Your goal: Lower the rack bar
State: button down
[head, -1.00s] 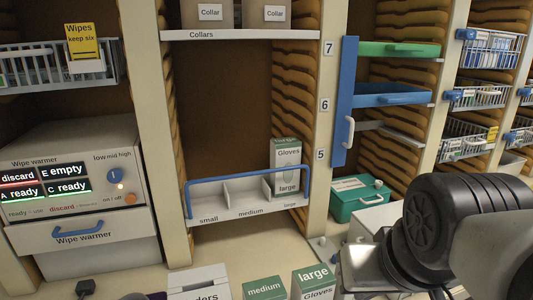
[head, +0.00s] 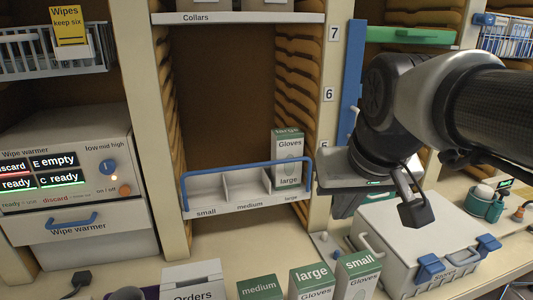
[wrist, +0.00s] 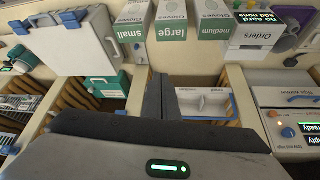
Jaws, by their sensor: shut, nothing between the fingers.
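The glove rack (head: 247,205) is a white tray with small, medium and large sections, set low in the middle bay. Its blue bar (head: 247,166) stands raised across the front, above the tray, on two side arms. One Gloves large box (head: 288,160) stands in the right section, partly behind the bar. My gripper (head: 346,204) is shut and empty, in front of the post to the right of the rack, apart from the bar. In the wrist view, my gripper's dark fingers (wrist: 158,97) are beside the rack (wrist: 203,103), which appears upside down.
Small, large and medium glove boxes (head: 311,281) and an Orders box (head: 193,279) stand on the counter below. A white case (head: 415,238) with blue latches lies at right. A tall blue strip (head: 352,75) stands behind my arm. The wipe warmer (head: 75,190) is at left.

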jog(key=w+a+r+n, duration=0.1)
jog(key=w+a+r, duration=0.15)
jog(key=w, duration=0.65)
jog(key=w+a+r, duration=0.2)
jog(key=w+a, duration=0.2)
jog(key=w, duration=0.5)
jog(key=n+y, duration=0.2)
send_over(261, 163)
notch_tip(261, 163, down, 2)
jog(key=f, duration=0.1)
jog(key=shift+r+b, duration=0.25)
jog(key=shift+b, duration=0.15)
jog(key=shift+d, duration=0.1)
jog(key=f, duration=0.6)
jog(key=w+f, duration=0.1)
jog(key=f, duration=0.2)
jog(key=shift+f, duration=0.2)
jog(key=shift+f, duration=0.1)
